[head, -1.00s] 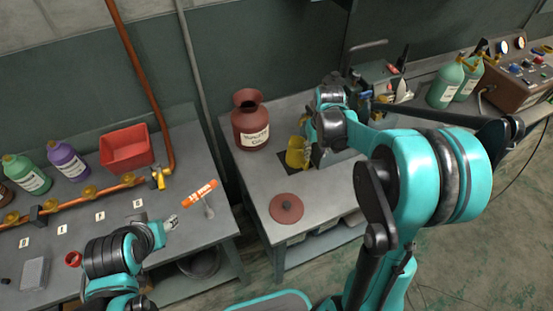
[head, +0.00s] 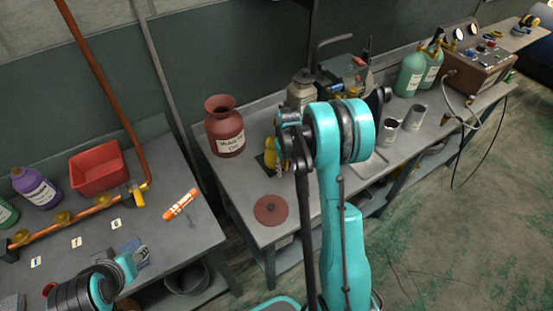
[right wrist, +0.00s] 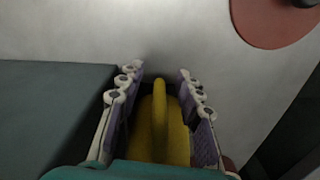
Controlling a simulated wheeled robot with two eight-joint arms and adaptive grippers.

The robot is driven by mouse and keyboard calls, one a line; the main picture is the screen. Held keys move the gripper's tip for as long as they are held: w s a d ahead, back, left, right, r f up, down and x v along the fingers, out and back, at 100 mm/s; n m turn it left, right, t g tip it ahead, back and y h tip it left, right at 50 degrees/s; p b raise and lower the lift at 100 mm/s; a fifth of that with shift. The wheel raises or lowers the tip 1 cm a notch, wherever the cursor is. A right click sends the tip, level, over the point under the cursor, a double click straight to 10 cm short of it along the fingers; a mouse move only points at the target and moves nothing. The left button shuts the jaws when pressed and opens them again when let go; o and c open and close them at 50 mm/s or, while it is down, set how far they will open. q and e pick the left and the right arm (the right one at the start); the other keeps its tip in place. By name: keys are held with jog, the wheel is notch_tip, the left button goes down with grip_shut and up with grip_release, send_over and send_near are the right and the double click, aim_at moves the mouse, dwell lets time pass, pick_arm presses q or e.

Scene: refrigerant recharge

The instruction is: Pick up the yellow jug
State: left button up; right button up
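The yellow jug (head: 270,152) stands on the middle bench, partly hidden behind my right arm in the head view. In the right wrist view the jug (right wrist: 160,135) lies between the two fingers, its raised handle running up the middle. My right gripper (right wrist: 162,72) is open around the jug, with a narrow dark gap beside its left finger. In the head view the right gripper (head: 284,155) is mostly covered by its own arm. My left gripper (head: 138,254) is over the left bench, small and apart from the jug; its finger opening is unclear.
A dark red waste oil can (head: 225,128) stands left of the jug, and a flat red disc (head: 271,210) lies in front. A grey can (head: 302,88) and metal cups (head: 388,132) stand farther right. The left bench holds a red bin (head: 97,170).

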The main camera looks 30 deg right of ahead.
jog(key=shift+f, duration=0.1)
grip_shut()
jog(key=shift+a, duration=0.1)
dwell(0.3)
jog(key=shift+a+r+p, duration=0.15)
jog(key=shift+r+p, duration=0.3)
jog(key=shift+r, duration=0.1)
notch_tip(320, 180, up, 6)
jog(key=shift+r+p, duration=0.1)
jog(key=shift+p, duration=0.9)
jog(key=s+a+p, duration=0.1)
jog(key=a+p, duration=0.1)
jog(key=a, duration=1.7)
jog(key=shift+s+a, duration=0.2)
jog(key=shift+s, duration=0.05)
